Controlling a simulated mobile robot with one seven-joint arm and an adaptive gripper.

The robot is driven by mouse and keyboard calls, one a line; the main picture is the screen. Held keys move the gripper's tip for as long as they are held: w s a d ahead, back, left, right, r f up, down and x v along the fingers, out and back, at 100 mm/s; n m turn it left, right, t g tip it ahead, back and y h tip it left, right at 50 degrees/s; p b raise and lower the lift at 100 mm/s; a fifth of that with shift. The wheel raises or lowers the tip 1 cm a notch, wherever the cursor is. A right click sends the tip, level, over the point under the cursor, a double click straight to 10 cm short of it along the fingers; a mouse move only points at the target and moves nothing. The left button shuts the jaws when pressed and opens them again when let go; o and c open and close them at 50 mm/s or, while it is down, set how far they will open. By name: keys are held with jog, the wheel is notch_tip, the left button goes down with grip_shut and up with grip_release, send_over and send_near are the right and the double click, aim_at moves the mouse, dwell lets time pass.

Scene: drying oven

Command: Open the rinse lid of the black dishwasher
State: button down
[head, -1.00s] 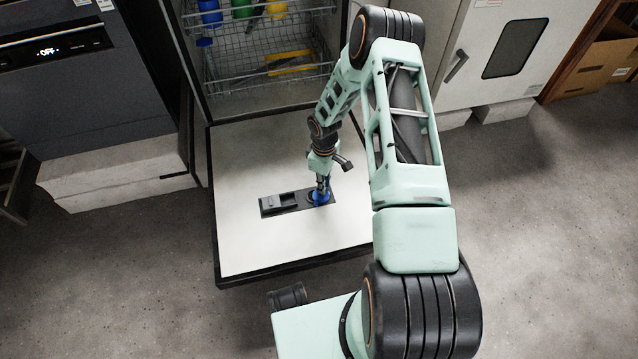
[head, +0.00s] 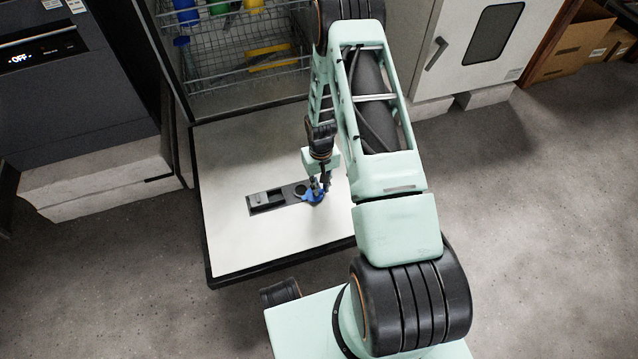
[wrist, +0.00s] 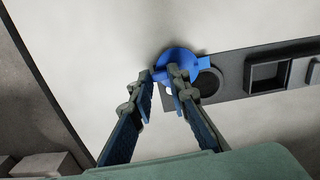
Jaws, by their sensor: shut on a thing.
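The blue rinse lid (head: 315,197) is beside its dark round opening (head: 300,191) on the dispenser strip of the lowered dishwasher door (head: 235,235). My gripper (head: 318,187) points down at the lid and is shut on it. In the wrist view, the fingers (wrist: 161,76) are on the near side of the blue lid (wrist: 180,58), and the round opening (wrist: 209,80) shows uncovered to the right of it. Whether the lid is still joined to the strip by a hinge, I cannot tell.
The dispenser compartment (head: 268,200) lies left of the opening. A wire rack (head: 245,75) with colored dishes stands behind the door. A dark appliance (head: 75,90) is at left, a white oven (head: 470,45) at right. The grey floor (head: 530,230) at right is clear.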

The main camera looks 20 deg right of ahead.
aim_at(321, 191)
jog(key=shift+s+m, duration=0.2)
jog(key=shift+m, duration=0.2)
dwell(0.3)
jog(key=c, duration=1.8)
grip_release()
jog(key=shift+s, duration=0.1)
jog(key=shift+c, duration=0.2)
jog(key=shift+r, duration=0.1)
notch_tip(321, 191, up, 12)
